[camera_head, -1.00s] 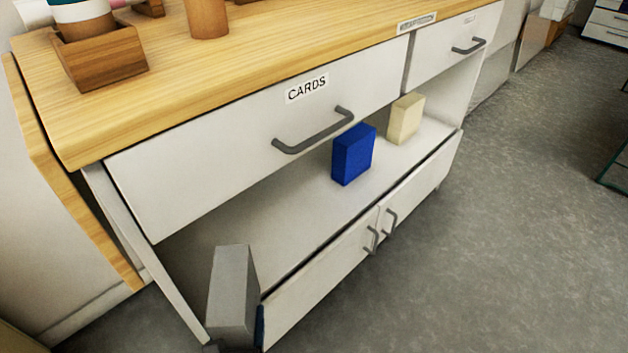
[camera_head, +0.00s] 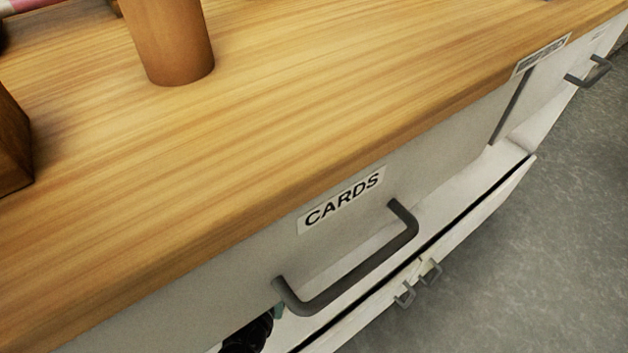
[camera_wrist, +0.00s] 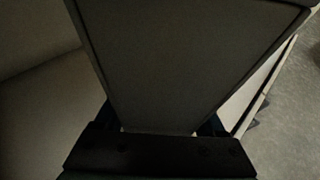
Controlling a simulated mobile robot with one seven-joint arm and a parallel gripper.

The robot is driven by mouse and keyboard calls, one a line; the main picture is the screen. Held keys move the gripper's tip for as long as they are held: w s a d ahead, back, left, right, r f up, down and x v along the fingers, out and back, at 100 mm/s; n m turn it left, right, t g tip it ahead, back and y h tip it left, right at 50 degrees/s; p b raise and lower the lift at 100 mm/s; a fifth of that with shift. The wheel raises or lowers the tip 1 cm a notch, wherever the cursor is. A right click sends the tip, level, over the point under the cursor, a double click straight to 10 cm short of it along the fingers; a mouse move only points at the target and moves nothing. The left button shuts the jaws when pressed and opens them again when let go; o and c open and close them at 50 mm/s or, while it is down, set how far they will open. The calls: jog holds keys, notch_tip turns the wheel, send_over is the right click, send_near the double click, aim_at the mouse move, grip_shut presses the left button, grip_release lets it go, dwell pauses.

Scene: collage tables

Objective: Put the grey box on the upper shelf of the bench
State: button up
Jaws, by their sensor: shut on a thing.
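In the wrist view the grey box (camera_wrist: 175,65) fills the upper middle, very dark and close to the lens. My gripper (camera_wrist: 160,128) is shut on it, with a finger at each side. In the head view the bench's wooden top (camera_head: 300,120) fills most of the picture. Part of my dark arm or gripper (camera_head: 250,335) shows at the bottom, under the drawer marked CARDS (camera_head: 342,200). The drawer front hides the grey box there. Only a strip of the open shelf (camera_head: 450,205) shows below the drawers.
The drawer handle (camera_head: 350,272) juts out over the shelf opening. Lower doors (camera_head: 490,215) with small handles stand below. A wooden cup (camera_head: 170,45) and a brown wooden block (camera_head: 10,140) stand on the top. Grey floor (camera_head: 560,220) is clear at the right.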

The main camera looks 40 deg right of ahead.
notch_tip(320, 180, down, 10)
jog(key=b, duration=0.7)
jog(key=shift+a+b, duration=0.1)
jog(key=shift+b, duration=0.2)
jog(key=shift+r, duration=0.15)
jog(key=o, duration=1.5)
jog(key=shift+s+f, duration=0.1)
jog(key=shift+f, duration=0.15)
